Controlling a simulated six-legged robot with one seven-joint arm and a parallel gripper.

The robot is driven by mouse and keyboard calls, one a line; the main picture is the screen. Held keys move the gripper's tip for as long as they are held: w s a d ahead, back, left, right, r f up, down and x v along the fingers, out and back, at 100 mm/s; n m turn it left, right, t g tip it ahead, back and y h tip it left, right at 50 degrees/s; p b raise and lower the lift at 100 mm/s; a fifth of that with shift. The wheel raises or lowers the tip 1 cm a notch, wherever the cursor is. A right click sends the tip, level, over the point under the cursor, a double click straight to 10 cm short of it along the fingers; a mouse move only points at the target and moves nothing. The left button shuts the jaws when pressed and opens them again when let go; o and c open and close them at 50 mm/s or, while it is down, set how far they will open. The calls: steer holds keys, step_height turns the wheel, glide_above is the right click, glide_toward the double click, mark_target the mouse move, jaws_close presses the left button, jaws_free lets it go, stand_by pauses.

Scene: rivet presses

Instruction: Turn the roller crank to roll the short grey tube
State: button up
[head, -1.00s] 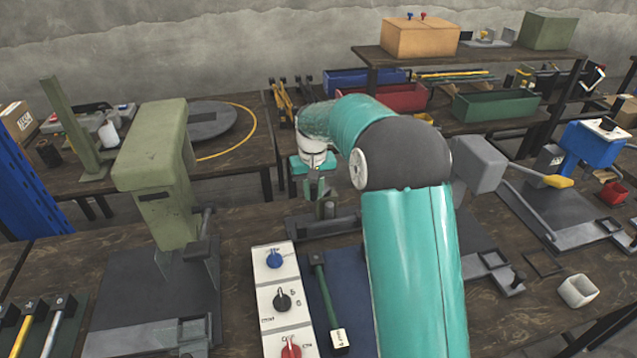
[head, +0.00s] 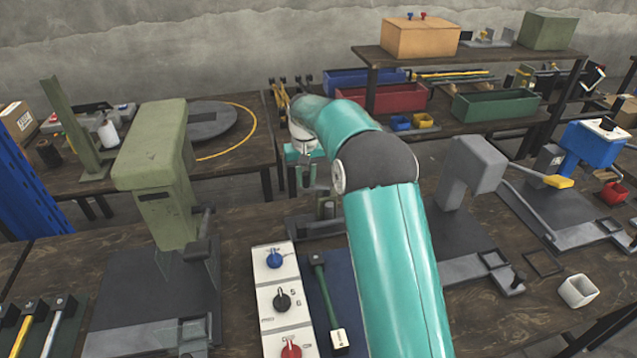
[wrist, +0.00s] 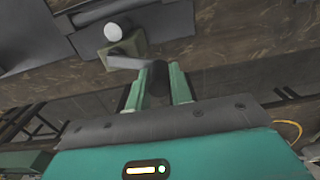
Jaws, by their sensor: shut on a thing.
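My gripper (wrist: 158,84) is shut on the dark handle (wrist: 158,74) of the roller crank, which stands between its two green fingers in the wrist view. The grey crank arm (wrist: 130,63) runs left from the handle to a greenish block (wrist: 121,47). A pale round end (wrist: 113,32) shows above that block; I cannot tell if it is the short grey tube. In the head view my gripper (head: 307,180) is small, beside the roller's grey-green upright (head: 325,208), partly behind my arm. The short grey tube is not clearly visible there.
A tall green press (head: 158,180) stands left of the roller, and a grey press (head: 472,170) stands right. A white cup (head: 577,291) stands at right.

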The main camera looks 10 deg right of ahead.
steer(key=shift+w+d, duration=0.95)
steer(key=shift+w, duration=0.3)
steer(key=shift+w+d, duration=0.15)
steer(key=shift+d, duration=0.55)
steer(key=o, duration=1.7)
steer(key=shift+a, duration=0.15)
steer(key=shift+o, duration=0.2)
steer(key=shift+r, duration=0.1)
step_height(320, 180, up, 7)
